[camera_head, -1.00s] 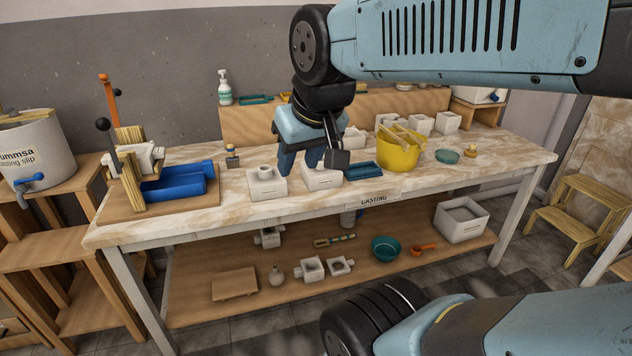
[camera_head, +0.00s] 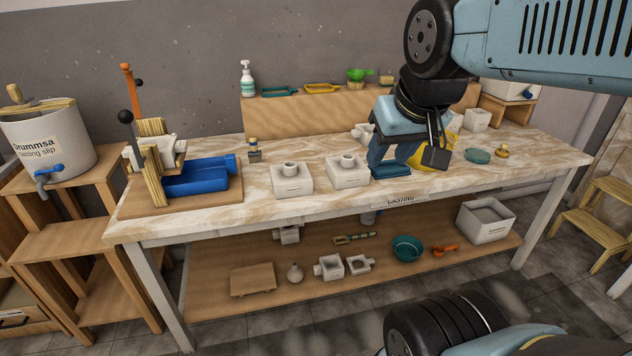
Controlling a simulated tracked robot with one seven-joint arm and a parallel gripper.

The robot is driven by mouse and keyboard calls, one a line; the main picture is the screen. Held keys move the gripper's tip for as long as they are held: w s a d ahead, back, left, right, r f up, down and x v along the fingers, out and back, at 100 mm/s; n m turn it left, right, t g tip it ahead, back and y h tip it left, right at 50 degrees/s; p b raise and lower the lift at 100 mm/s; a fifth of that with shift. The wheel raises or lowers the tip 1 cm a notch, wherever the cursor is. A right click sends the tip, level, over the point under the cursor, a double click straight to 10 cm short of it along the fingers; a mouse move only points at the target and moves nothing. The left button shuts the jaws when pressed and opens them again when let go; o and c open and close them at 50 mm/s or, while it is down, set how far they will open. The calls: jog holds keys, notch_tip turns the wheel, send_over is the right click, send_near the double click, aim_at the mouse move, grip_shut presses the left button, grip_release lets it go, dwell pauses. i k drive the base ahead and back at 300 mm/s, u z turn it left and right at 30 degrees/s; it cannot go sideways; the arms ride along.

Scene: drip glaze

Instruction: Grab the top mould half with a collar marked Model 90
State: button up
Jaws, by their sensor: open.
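Two white mould blocks with round collars on top stand side by side on the marbled casting table: the left mould (camera_head: 291,181) and the right mould (camera_head: 346,172). Small marks show on their front faces, too small to read, so I cannot tell which is Model 90.
A teal dish (camera_head: 478,156) sits to the right. A raised back shelf (camera_head: 300,115) runs behind. The lower shelf (camera_head: 215,300) holds several moulds and a teal bowl (camera_head: 407,247). Bare tabletop lies in front of the moulds.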

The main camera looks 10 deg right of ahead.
aim_at(349, 170)
jog(key=z, duration=0.1)
jog(key=i, duration=1)
jog(key=u, duration=0.1)
